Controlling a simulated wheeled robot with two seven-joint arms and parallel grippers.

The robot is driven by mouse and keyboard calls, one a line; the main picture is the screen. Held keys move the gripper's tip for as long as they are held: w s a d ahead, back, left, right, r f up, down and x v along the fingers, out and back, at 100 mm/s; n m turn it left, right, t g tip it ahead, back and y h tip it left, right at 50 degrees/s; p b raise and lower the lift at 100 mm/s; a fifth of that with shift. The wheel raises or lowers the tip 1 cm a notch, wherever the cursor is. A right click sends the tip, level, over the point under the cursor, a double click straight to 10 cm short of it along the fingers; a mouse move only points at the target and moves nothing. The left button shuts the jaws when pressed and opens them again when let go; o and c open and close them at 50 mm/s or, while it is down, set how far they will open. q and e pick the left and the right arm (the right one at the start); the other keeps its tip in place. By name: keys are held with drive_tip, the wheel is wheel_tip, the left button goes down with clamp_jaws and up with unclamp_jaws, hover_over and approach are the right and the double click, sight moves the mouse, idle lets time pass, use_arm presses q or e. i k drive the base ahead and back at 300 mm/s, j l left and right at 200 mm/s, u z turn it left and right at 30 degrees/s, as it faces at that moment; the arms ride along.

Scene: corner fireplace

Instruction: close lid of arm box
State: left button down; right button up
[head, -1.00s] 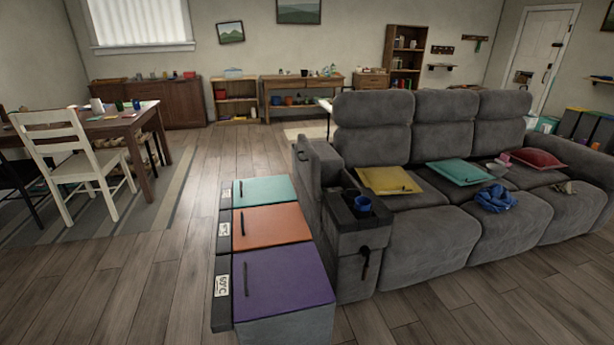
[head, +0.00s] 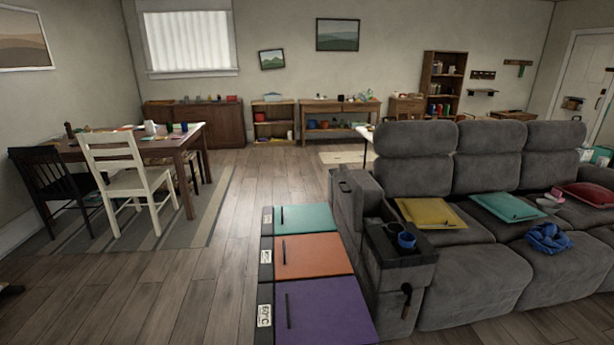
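The arm box (head: 408,273) is the grey front section of the sofa's left armrest, with a dark top. A blue cup (head: 406,240) stands in its top, with a dark round opening beside it. A dark strap or handle (head: 406,298) hangs on its front. A grey padded panel (head: 356,205) stands raised behind the box and looks like its lid, tilted up; the hinge is too small to make out.
Bins with teal (head: 304,219), orange (head: 312,255) and purple (head: 325,312) lids stand in a row against the sofa's left side. The grey sofa (head: 475,275) fills the right. Open wood floor (head: 190,290) lies left, before the dining table (head: 130,147) and white chair (head: 125,185).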

sight(351, 193)
drive_tip(key=j+u, duration=0.15)
drive_tip(key=u, duration=0.3)
drive_tip(key=k+j+u, duration=0.1)
drive_tip(key=u, duration=0.3)
drive_tip(key=j+u, duration=0.3)
drive_tip(key=u, duration=0.15)
drive_tip(key=j+u, duration=0.2)
drive_tip(key=u, duration=0.25)
drive_tip(key=j+u, duration=0.15)
drive_tip(key=u, duration=0.3)
drive_tip(key=i+j+z, duration=0.2)
drive_tip(key=i+j, duration=0.4)
drive_tip(key=i, duration=0.2)
drive_tip(key=i+l+z, duration=0.2)
drive_tip(key=z, duration=0.3)
drive_tip(key=i+l+z, duration=0.1)
drive_tip(key=i+z, duration=0.25)
drive_tip(key=z, duration=0.15)
drive_tip(key=i+z, duration=0.3)
drive_tip(key=z, duration=0.15)
drive_tip(key=i+z, duration=0.3)
drive_tip(key=i, duration=1.45)
drive_tip(key=i+j+z, duration=0.1)
drive_tip(key=i+z, duration=0.4)
drive_tip(key=i+j+z, duration=0.25)
drive_tip(key=i+z, duration=0.25)
drive_tip(key=k+j, duration=0.05)
